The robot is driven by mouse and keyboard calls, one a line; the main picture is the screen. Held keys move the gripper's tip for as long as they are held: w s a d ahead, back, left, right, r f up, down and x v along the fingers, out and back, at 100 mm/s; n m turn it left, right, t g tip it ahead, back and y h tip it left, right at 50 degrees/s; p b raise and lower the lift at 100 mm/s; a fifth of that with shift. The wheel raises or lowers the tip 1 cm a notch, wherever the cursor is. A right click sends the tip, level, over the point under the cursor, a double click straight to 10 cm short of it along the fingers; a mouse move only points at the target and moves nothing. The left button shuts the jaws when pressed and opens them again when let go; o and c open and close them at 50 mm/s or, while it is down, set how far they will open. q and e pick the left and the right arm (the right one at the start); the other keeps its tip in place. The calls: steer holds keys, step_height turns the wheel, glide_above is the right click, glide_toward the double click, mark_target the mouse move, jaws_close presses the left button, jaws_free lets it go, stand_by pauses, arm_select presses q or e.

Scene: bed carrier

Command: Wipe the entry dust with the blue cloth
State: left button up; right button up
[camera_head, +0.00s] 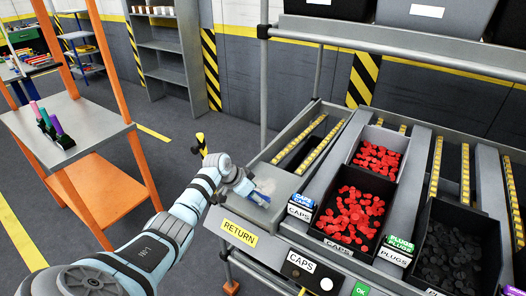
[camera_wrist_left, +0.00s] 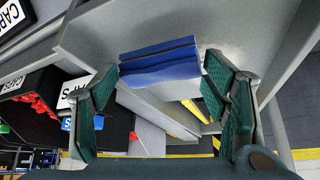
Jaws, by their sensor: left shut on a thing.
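The blue cloth (camera_wrist_left: 160,62) is a folded blue pad between the two green fingers of my left gripper (camera_wrist_left: 161,84) in the left wrist view. The fingers are shut on its two ends. In the head view my left gripper (camera_head: 254,192) is over the grey entry plate (camera_head: 287,183) of the return lane. A bit of blue cloth (camera_head: 261,198) shows at its tip. The cloth lies at or just above the plate; I cannot tell if it touches. A pale smudge beside the gripper may be dust, but I cannot make it out clearly. My right gripper is out of view.
A bin of red caps (camera_head: 352,212) and a bin of black plugs (camera_head: 450,255) stand to the right. A yellow RETURN label (camera_head: 240,232) is on the front edge. An orange-framed table (camera_head: 75,135) stands at left, with open floor between.

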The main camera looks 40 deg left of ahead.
arm_select(q)
steer(key=shift+w+d+r+p, duration=0.1)
steer(key=shift+w+r+p, duration=0.2)
steer(key=shift+r+p, duration=0.5)
step_height(320, 180, up, 4)
steer(key=p, duration=0.3)
steer(key=shift+s+f, duration=0.15)
steer(key=shift+f, duration=0.05)
